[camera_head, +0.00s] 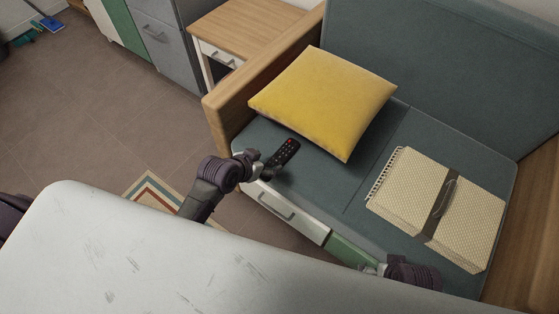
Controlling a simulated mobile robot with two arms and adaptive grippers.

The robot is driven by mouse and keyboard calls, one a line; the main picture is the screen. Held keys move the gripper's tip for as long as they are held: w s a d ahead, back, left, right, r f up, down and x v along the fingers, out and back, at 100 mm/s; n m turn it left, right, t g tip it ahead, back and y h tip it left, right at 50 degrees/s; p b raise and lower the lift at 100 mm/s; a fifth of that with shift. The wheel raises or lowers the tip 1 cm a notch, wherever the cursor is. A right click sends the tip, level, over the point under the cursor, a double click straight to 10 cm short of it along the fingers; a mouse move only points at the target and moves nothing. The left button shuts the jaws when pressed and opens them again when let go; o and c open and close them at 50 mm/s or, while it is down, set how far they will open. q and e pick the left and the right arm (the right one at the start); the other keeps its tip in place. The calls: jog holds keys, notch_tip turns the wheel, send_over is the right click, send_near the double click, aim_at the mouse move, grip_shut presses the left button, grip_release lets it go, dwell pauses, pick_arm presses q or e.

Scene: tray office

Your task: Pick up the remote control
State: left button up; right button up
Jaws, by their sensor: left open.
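The black remote control (285,151) with small buttons and a red mark lies on the grey-blue sofa seat, in front of a yellow cushion. My left gripper (268,169) is at the near end of the remote, at the seat's front edge. It is open, and its dark fingers partly overlap the remote in the picture. I cannot tell whether they touch it. My right arm (410,272) shows at the bottom right beside the sofa front; its fingers are not clearly visible.
The yellow cushion (323,100) lies just behind the remote. A patterned beige case (468,222) lies on the seat to the right. The wooden armrest (262,70) bounds the left side. A white surface (150,255) fills the foreground. A side table (248,28) stands behind.

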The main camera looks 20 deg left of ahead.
aim_at(278, 159)
pick_arm(q)
jog(key=b+x, duration=0.2)
jog(key=x, duration=0.3)
jog(key=shift+d+f, duration=0.15)
jog(key=shift+d, duration=0.1)
jog(key=shift+w+d+f, duration=0.1)
jog(key=shift+w+f, duration=0.05)
jog(key=shift+w, duration=0.1)
jog(key=c, duration=1.3)
pick_arm(e)
jog(key=w+v, duration=0.1)
jog(key=v, duration=0.7)
jog(key=shift+r, duration=0.45)
jog(key=shift+d+t, duration=0.1)
jog(key=shift+t, duration=0.2)
